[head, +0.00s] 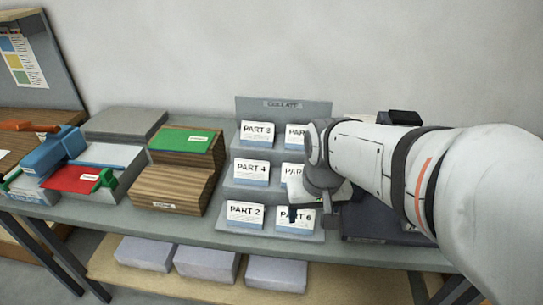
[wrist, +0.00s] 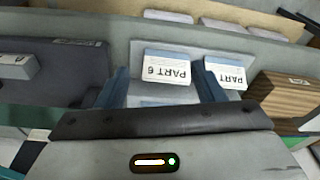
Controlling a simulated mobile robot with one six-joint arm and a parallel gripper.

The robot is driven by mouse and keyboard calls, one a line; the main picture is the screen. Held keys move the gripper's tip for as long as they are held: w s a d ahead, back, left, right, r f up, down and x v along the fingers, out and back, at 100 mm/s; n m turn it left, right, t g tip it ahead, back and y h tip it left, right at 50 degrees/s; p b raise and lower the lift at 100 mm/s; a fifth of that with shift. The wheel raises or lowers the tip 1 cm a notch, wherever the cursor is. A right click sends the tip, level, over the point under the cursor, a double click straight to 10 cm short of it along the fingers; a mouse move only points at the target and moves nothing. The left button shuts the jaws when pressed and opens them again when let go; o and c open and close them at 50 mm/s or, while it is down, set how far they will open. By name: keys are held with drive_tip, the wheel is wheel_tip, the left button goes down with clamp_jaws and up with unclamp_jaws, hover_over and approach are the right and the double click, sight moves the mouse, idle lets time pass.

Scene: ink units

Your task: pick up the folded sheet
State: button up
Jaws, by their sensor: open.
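White-and-blue stacks with printed cards stand on a grey stepped rack (head: 266,104) marked COLLATE. I cannot tell which one, if any, is the folded sheet. My gripper (head: 308,212) is just above and behind PART 6. In the wrist view, the open fingers (wrist: 165,88) straddle the picture of the PART 6 stack (wrist: 166,68). Contact cannot be judged. My arm hides the right side of the rack.
A brown wooden block (head: 170,187) and a green folder (head: 186,139) are left of the rack. A red sheet (head: 75,178) and blue tool (head: 52,152) lie farther left. A dark case (head: 365,229) is at right. Pale blocks (head: 205,263) sit on the lower shelf.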

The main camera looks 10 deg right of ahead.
drive_tip(key=o, duration=0.8)
drive_tip(key=w+f+m, duration=0.1)
drive_tip(key=w+f, duration=0.1)
drive_tip(key=w, duration=0.1)
drive_tip(key=w+f+m+g, duration=0.1)
drive_tip(key=w+f, duration=0.1)
drive_tip(key=w, duration=0.1)
drive_tip(key=w+f+m+g, duration=0.1)
drive_tip(key=w+f, duration=0.1)
drive_tip(key=w, duration=0.2)
drive_tip(key=shift+f, duration=0.1)
drive_tip(key=shift+s+a+f, duration=0.1)
drive_tip(key=shift+f, duration=1.85)
drive_tip(key=shift+s+a+f, duration=0.1)
drive_tip(key=shift+f, duration=1.8)
